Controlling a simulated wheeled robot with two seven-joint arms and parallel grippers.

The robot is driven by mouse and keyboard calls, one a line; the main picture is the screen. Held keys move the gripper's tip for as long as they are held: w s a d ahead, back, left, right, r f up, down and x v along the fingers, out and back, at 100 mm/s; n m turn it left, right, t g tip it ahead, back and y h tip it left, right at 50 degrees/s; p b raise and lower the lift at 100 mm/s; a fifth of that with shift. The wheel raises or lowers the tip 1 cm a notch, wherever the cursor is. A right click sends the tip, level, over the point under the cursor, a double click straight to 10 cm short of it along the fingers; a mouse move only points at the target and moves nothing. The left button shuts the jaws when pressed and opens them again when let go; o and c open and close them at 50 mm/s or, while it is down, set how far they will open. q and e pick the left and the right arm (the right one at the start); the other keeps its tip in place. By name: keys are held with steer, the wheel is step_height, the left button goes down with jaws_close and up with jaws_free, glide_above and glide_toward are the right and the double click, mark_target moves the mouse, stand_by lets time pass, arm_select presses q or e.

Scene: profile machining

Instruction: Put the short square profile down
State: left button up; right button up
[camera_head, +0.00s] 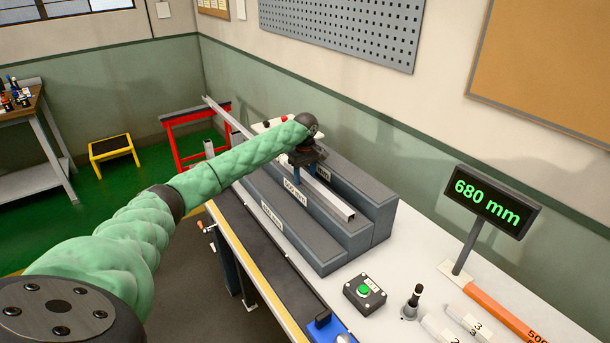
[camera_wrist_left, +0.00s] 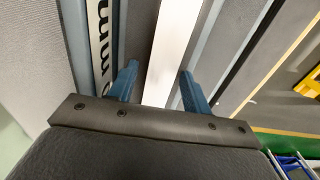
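A silver square profile (camera_head: 337,204) lies along the middle step of the grey stepped rack (camera_head: 345,237), its near end showing. My left gripper (camera_head: 307,168) is above this step, pointing down. In the left wrist view, the profile (camera_wrist_left: 170,55) runs between the two blue fingers (camera_wrist_left: 158,88). The fingers stand apart, with narrow gaps beside the profile, so the gripper looks open around it. A silver bar (camera_head: 228,117) reaches out beyond the rack's far end; my arm hides whether it is the same piece. My right gripper is not in view.
A red stand (camera_head: 190,115) is beyond the rack's far end. A green-button box (camera_head: 364,293), a dark-handled tool (camera_head: 411,302) and a display reading 680 mm (camera_head: 486,201) stand on the near bench. An orange bar (camera_head: 500,312) lies at right. The rack's taller back step is beside my gripper.

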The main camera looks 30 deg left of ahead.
mark_target(305, 175)
arm_select(q)
steer(key=shift+r, duration=0.1)
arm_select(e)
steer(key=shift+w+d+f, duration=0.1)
arm_select(q)
steer(key=shift+r+b, duration=0.3)
steer(key=shift+b, duration=0.05)
step_height(305, 175, up, 2)
steer(key=shift+r+b, duration=0.2)
steer(key=shift+b, duration=0.4)
step_height(305, 175, up, 9)
steer(key=b, duration=0.3)
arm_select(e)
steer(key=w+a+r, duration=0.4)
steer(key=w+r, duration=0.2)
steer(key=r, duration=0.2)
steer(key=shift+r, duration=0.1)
